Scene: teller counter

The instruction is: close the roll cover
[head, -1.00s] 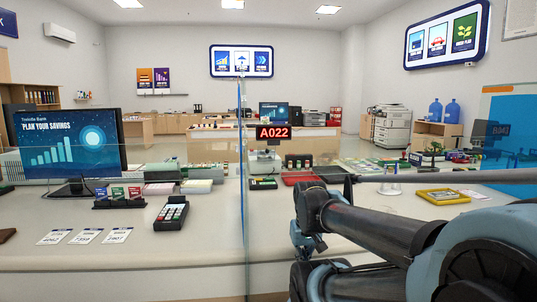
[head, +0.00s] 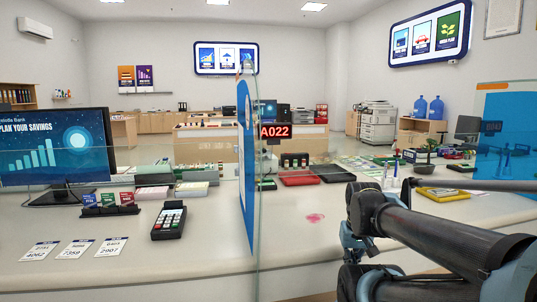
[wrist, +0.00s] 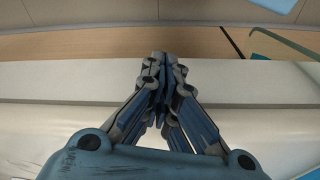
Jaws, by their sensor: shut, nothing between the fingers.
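I cannot make out a roll cover in either view. My gripper (wrist: 161,62) is shut and empty in the wrist view, its fingertips together over a pale counter edge. In the head view my arm reaches in from the lower right over the counter (head: 200,252), right of the glass screen; I cannot make out the fingers clearly there. Nothing touches the fingertips in the wrist view.
The upright glass screen (head: 248,190) stands left of my arm. Left of it are a monitor (head: 55,150), a keypad terminal (head: 169,221) and number slips (head: 75,249). A yellow tray (head: 441,194) lies to the right. A reddish mark (head: 315,217) is on the clear counter.

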